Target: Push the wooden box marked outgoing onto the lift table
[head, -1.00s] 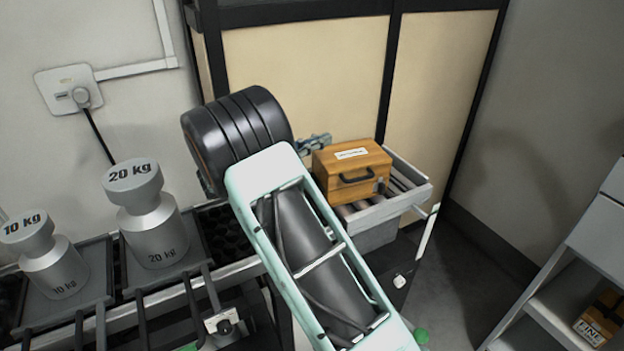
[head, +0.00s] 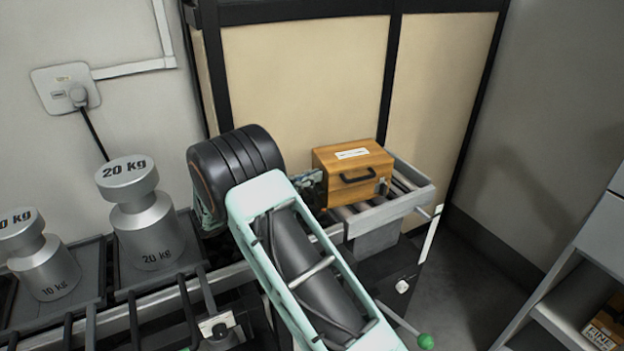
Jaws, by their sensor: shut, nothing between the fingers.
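The wooden box (head: 353,178) has a dark handle and a white label too small to read. It sits upright on the rollers of a short grey roller table (head: 392,214), which I take to be the lift table, with bare rollers to its right. My gripper (head: 312,182) is beside the box's left face, shut and partly hidden behind my arm. I cannot tell whether it touches the box.
A longer bench with trays and 20 kg (head: 148,222) and 10 kg (head: 45,262) weights is at left. A framed beige panel (head: 300,80) stands close behind. A lever with a green knob (head: 425,341) is in front. Grey shelves (head: 575,290) are at right.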

